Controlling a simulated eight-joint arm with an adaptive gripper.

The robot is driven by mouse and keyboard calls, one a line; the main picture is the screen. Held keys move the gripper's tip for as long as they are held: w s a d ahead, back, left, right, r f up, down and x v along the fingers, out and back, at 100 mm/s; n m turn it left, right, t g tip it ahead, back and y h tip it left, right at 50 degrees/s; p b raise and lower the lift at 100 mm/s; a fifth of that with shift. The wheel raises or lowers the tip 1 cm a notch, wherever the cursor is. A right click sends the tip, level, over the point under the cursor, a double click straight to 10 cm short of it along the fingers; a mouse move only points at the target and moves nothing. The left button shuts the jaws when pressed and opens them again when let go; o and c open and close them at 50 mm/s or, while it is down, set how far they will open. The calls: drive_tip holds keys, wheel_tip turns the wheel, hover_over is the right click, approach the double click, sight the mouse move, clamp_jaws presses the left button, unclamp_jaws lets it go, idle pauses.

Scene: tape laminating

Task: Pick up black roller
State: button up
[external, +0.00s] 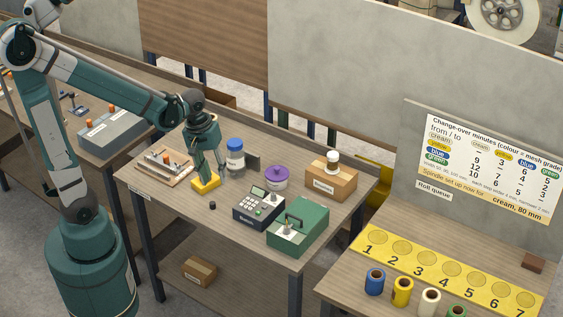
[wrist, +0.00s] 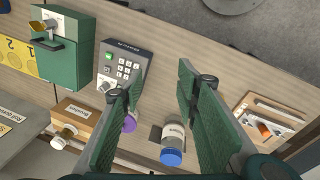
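A small black cylinder (external: 212,205) is on the wooden table in the external view, near its front edge; it may be the black roller, but it is too small to be sure. My gripper (external: 208,172) points down above the table, behind the cylinder and over a yellow block (external: 205,184). The wrist view shows my gripper (wrist: 160,76) open, its two green pads wide apart with bare table between them. I cannot make out the black cylinder or the yellow block in the wrist view; the fingers may hide them.
A tray (external: 167,168) with an orange item lies left. A blue-lidded jar (external: 235,155) and purple-lidded pot (external: 277,178) stand behind. A keypad device (external: 258,206), green box (external: 298,226) and cardboard box (external: 331,181) stand right. Coloured rolls are on another table (external: 335,283).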

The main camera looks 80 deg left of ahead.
sight(213, 202)
drive_tip(key=a+f+n, duration=0.1)
drive_tip(key=a+f, duration=0.1)
drive_tip(key=s+a+f+n+g, duration=0.1)
drive_tip(key=a+f+n, duration=0.1)
drive_tip(key=f, duration=0.1)
drive_tip(key=a+f+n+h, duration=0.1)
drive_tip(key=a+f+n, duration=0.1)
drive_tip(key=a+f, duration=0.1)
drive_tip(key=shift+s+f+g+b, duration=0.2)
drive_tip(key=shift+g+b, duration=0.1)
drive_tip(key=shift+b, duration=0.1)
drive_tip(key=shift+s+a+f+n, duration=0.15)
drive_tip(key=shift+a+f+n, duration=0.15)
drive_tip(key=shift+f, duration=0.2)
drive_tip(key=shift+f, duration=0.1)
drive_tip(key=shift+d+f, duration=0.25)
drive_tip(key=shift+f, duration=0.9)
drive_tip(key=shift+w+d+f+b, duration=0.2)
drive_tip(key=shift+f+b, duration=0.1)
drive_tip(key=shift+f, duration=1)
drive_tip(key=shift+w+d+f+b, duration=0.15)
drive_tip(key=shift+f+b, duration=0.15)
drive_tip(key=shift+f, duration=1)
drive_tip(key=shift+s, duration=0.1)
drive_tip(key=c, duration=0.8)
